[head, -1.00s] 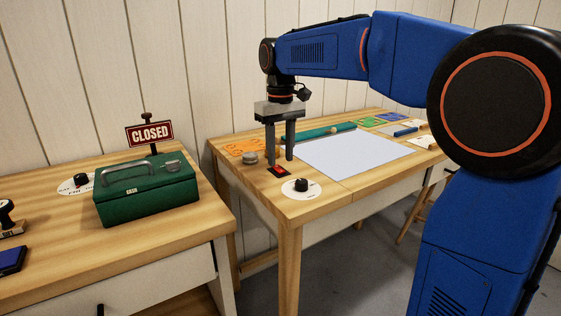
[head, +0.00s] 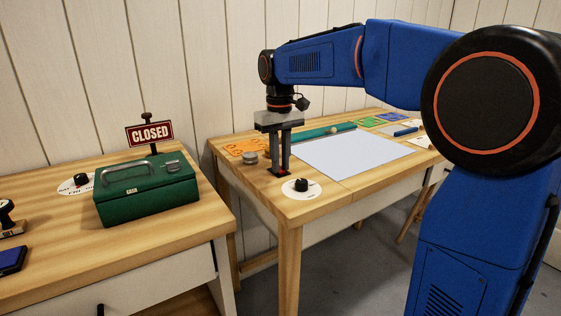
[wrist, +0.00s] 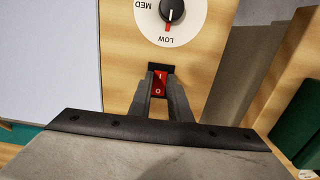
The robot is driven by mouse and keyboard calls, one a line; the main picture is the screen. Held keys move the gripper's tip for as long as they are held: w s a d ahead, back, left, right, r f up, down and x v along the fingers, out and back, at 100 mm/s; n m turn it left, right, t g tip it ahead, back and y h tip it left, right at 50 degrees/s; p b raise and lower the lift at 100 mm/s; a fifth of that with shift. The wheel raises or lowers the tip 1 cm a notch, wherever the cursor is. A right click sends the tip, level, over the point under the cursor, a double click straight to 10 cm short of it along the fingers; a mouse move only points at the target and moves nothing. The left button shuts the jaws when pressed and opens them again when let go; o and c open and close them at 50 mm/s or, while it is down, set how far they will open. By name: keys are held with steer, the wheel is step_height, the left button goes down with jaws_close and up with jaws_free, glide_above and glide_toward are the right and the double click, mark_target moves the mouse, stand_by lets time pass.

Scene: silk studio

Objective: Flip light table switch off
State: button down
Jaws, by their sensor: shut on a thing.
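The light table's red rocker switch (wrist: 160,79) in its black housing sits on the wooden tabletop in the wrist view. In the head view the switch (head: 281,171) is mostly hidden behind my fingertips. My gripper (head: 279,172) points down over it, with its fingers close together. In the wrist view my gripper's fingers (wrist: 160,88) lie on both sides of the red rocker, shut on it. The pale light table panel (head: 350,155) lies to the right of the switch in the head view.
A black dial on a white disc (head: 301,186) stands close in front of the switch. A round metal tin (head: 250,158) is just left of my fingers. An orange sheet (head: 245,147) and a green roll (head: 318,134) lie behind. A green cash box (head: 148,190) stands on the left table.

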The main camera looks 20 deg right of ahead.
steer(key=shift+w+a+g+h, duration=0.1)
steer(key=shift+w+g+h, duration=0.15)
steer(key=shift+g, duration=0.4)
steer(key=shift+w+g+h, duration=0.15)
steer(key=shift+g+h, duration=0.1)
steer(key=shift+g, duration=0.4)
steer(key=c, duration=1.6)
jaws_free()
steer(key=shift+c, duration=0.2)
steer(key=shift+r, duration=0.15)
steer(key=v, duration=1.1)
steer(key=shift+r, duration=0.4)
